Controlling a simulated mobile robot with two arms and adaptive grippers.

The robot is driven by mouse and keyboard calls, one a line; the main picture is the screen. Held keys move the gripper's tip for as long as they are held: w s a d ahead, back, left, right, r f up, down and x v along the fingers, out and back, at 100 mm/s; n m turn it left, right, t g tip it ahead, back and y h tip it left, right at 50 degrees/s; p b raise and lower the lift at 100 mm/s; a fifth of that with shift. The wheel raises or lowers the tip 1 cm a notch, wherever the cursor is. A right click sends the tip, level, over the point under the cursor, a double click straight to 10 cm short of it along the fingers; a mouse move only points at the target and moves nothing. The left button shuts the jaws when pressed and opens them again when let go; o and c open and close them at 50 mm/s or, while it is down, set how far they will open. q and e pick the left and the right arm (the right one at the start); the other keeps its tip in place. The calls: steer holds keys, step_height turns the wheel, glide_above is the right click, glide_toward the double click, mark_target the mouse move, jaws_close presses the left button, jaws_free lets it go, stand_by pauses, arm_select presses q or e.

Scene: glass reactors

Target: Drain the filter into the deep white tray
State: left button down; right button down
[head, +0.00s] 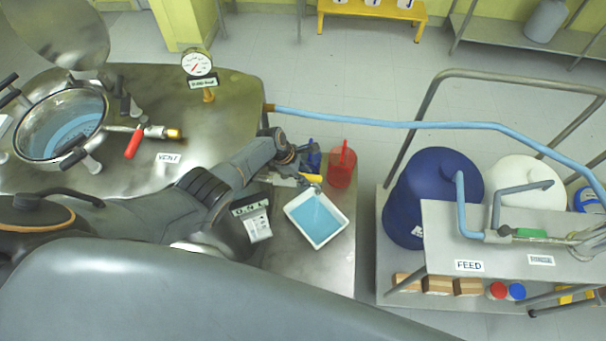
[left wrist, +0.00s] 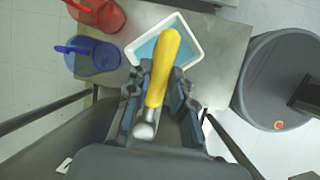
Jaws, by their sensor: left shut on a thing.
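The steel filter (head: 225,95) stands at the left in the head view, its round port (head: 62,125) open with blue liquid inside. The deep white tray (head: 345,222) sits on the steel bench and holds blue liquid. A pale streak over the liquid looks like a stream falling into it. My left gripper (head: 302,172) is shut on a yellow valve handle (head: 311,178) beside the tray's far edge. In the left wrist view the handle (left wrist: 163,65) lies between the fingers, with the tray (left wrist: 193,42) beyond. The valve's outlet is mostly hidden. My right gripper is not in view.
A red jug (head: 342,165) and a blue jug (head: 314,155) stand behind the tray. A red-handled vent valve (head: 135,142) and a gauge (head: 197,65) are on the filter. A blue hose (head: 390,124) runs right, above a cart with a blue drum (head: 425,190).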

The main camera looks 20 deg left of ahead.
arm_select(q)
steer(key=shift+w+n, duration=0.1)
steer(key=shift+n, duration=0.2)
steer(key=c, duration=1.1)
jaws_free()
steer(key=shift+c, duration=0.2)
steer(key=shift+a+r, duration=0.1)
steer(key=v, duration=1.1)
steer(key=shift+s+r, duration=0.25)
steer(key=shift+r, duration=0.15)
